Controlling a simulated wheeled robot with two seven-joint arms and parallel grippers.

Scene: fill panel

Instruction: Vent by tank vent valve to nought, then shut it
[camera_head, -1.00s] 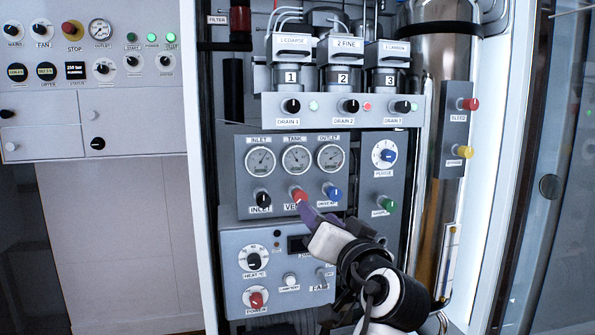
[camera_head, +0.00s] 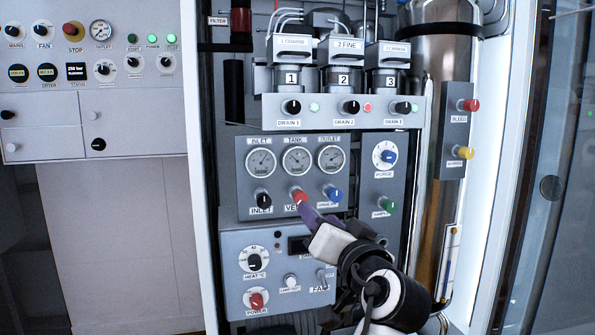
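The red vent knob (camera_head: 298,196) sits on the grey fill panel under the tank gauge (camera_head: 296,160), between the black inlet knob (camera_head: 263,199) and a blue knob (camera_head: 333,194). The tank gauge has a white dial; its needle is too small to read exactly. My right gripper (camera_head: 306,209) is at the vent knob, its purple fingertips touching or just in front of the knob's lower right side. The fingers hide part of the VENT label. Whether they are closed around the knob does not show. My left gripper is out of view.
Inlet gauge (camera_head: 261,162) and outlet gauge (camera_head: 331,160) flank the tank gauge. A purge dial (camera_head: 385,155) and green knob (camera_head: 387,205) are close on the right. Drain knobs (camera_head: 350,107) project above; a heater box (camera_head: 255,262) stands below. A glass door (camera_head: 545,180) is at far right.

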